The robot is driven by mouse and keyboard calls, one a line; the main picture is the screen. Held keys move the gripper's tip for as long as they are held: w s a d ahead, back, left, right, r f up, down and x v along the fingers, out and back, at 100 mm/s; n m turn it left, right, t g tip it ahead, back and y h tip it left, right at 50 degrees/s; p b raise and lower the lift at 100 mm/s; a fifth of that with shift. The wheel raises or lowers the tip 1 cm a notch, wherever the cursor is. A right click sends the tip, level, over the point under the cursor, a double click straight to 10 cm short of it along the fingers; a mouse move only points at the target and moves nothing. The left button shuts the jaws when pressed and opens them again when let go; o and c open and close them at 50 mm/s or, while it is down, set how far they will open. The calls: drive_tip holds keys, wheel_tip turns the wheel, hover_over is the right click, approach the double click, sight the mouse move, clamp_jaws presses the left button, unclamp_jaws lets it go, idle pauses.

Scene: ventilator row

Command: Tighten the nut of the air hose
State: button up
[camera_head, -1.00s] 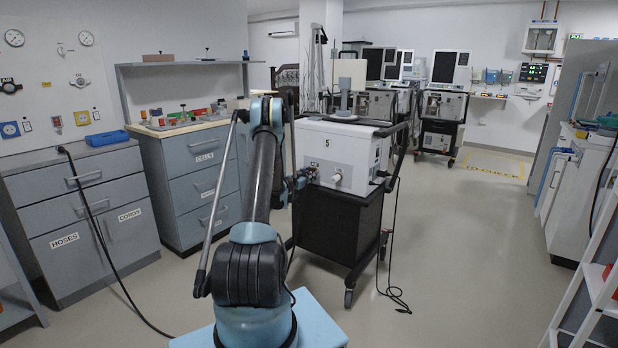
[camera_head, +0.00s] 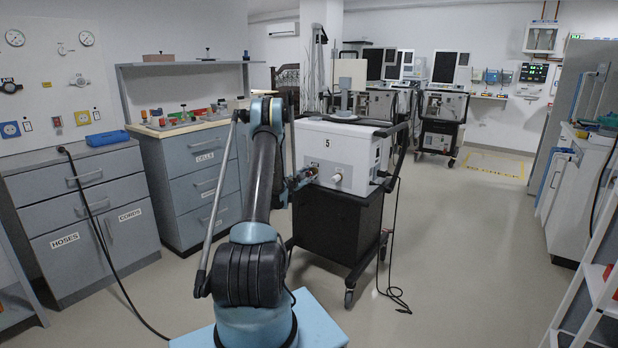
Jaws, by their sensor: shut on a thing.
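The ventilator numbered 5 (camera_head: 350,146) is a white box on a black wheeled cart (camera_head: 338,222), in the middle of the head view. My gripper (camera_head: 311,173) is at the left part of its front face, shut on a small brass-coloured fitting, which I take for the nut of the air hose (camera_head: 313,170). The nut is small and partly hidden by the fingers, so its threads and seating cannot be seen.
A white knob (camera_head: 337,178) sits right of the nut. A black cord (camera_head: 396,250) hangs from the cart to the floor. Grey cabinets (camera_head: 85,215) and a drawer unit (camera_head: 195,180) stand left. Floor right of the cart is clear. Other ventilators (camera_head: 443,100) stand behind.

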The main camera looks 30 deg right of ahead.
idle(0.3)
drive_tip(key=o, duration=1.1)
drive_tip(key=shift+c, duration=0.2)
drive_tip(key=v, duration=1.2)
